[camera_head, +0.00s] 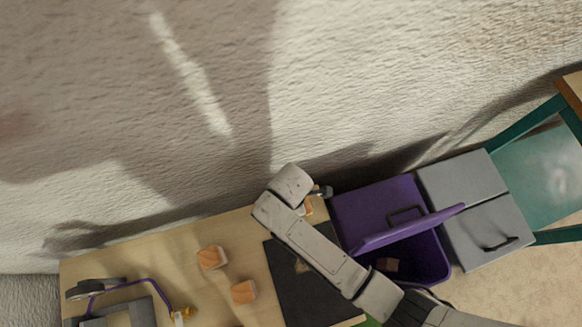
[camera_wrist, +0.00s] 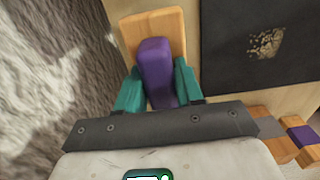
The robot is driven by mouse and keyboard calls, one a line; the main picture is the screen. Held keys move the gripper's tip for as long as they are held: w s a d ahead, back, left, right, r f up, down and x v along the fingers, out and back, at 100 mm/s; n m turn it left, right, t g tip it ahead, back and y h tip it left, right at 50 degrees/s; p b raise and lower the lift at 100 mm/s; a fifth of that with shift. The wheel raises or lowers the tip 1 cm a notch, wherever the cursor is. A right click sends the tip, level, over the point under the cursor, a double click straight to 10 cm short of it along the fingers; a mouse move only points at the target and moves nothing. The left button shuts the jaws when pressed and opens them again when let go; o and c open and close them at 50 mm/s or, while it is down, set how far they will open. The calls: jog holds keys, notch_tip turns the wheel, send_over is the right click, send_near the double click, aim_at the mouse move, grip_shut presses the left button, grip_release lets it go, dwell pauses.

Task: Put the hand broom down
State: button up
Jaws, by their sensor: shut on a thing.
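My gripper (camera_wrist: 158,88) has teal fingers and is shut on the purple middle part of the hand broom (camera_wrist: 155,65). A wooden part of the broom (camera_wrist: 160,22) shows behind the purple part, between and beyond the fingers. In the head view, a small piece of the hand broom (camera_head: 309,207) shows beside my wrist, at the far edge of the table. My arm hides most of it there. I cannot tell whether the broom touches the table.
A dark mat (camera_head: 283,262) with a crumbly patch (camera_wrist: 267,42) lies on the wooden table (camera_head: 110,254). Two wooden blocks (camera_head: 212,258) (camera_head: 244,291) lie left of it. A purple bin (camera_head: 375,203) with a raised lid and a grey cabinet (camera_head: 463,183) stand to the right.

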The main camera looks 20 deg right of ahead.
jog(key=o, duration=1.1)
jog(key=shift+f, duration=0.1)
notch_tip(320, 180, up, 12)
jog(key=s+d+r+m, duration=0.1)
jog(key=s+d+m, duration=0.3)
jog(key=d+m, duration=0.2)
jog(key=s+d+r+m, duration=0.2)
jog(key=s+d+m, duration=0.1)
jog(key=d+m, duration=0.3)
jog(key=s+d+r+m+t, duration=0.1)
jog(key=s+d+m, duration=0.3)
jog(key=d, duration=0.5)
jog(key=m, duration=0.2)
jog(key=shift+s+r+m+p, duration=0.2)
jog(key=shift+s+m+p, duration=0.1)
jog(key=shift+s+m, duration=0.1)
